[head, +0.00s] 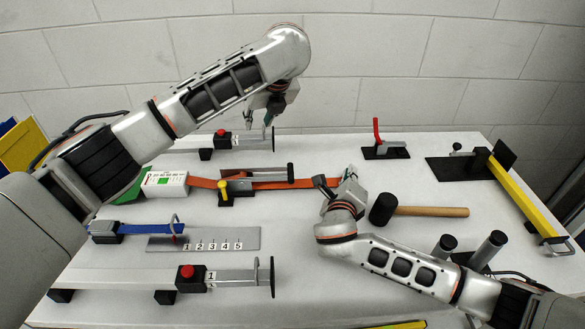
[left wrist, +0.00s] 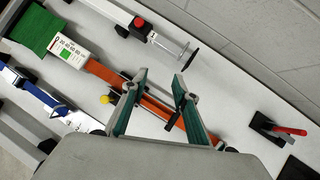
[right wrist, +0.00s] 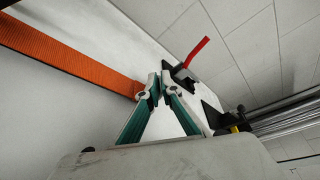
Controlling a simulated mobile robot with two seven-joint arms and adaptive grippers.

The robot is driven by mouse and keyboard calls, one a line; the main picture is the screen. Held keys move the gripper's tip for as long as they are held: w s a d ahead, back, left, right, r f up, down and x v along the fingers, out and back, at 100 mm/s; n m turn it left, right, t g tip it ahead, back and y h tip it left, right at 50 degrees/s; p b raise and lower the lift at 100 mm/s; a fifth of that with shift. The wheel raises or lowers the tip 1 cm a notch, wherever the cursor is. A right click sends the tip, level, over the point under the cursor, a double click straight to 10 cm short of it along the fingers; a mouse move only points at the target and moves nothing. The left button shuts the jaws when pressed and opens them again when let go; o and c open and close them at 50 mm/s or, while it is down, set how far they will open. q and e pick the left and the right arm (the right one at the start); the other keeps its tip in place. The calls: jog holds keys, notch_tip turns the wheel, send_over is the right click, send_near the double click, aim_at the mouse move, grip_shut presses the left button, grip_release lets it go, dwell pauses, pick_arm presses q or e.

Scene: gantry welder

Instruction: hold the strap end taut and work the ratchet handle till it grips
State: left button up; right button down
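The orange strap (head: 205,182) runs across the table from a white labelled box (head: 165,182), through the ratchet (head: 237,188) with its yellow knob, to my right gripper. The ratchet handle (head: 255,173) is a grey bar with a dark grip at its right end, lying low along the strap. My right gripper (right wrist: 157,88) appears closed on the strap end; the orange strap (right wrist: 75,60) meets its fingertips in the right wrist view. My left gripper (head: 258,118) is open and empty above the back of the ratchet; its spread fingers (left wrist: 160,78) frame part of the ratchet area in the left wrist view.
A black mallet (head: 383,209) lies right of my right gripper. A red-levered clamp (head: 378,140) stands at the back. A numbered plate (head: 210,238) and blue strap (head: 150,227) lie in front. A cylinder with a red button (head: 186,272) is at the front edge.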

aim_at(291, 171)
pick_arm(q)
jog(key=s+d+f+m+g+h, duration=0.15)
jog(key=s+d+m, duration=0.35)
jog(key=s+d, duration=0.5)
jog(key=shift+y, duration=0.25)
jog(key=x, duration=1.1)
jog(key=shift+w+f, duration=0.3)
jog(key=shift+w, duration=0.15)
grip_shut()
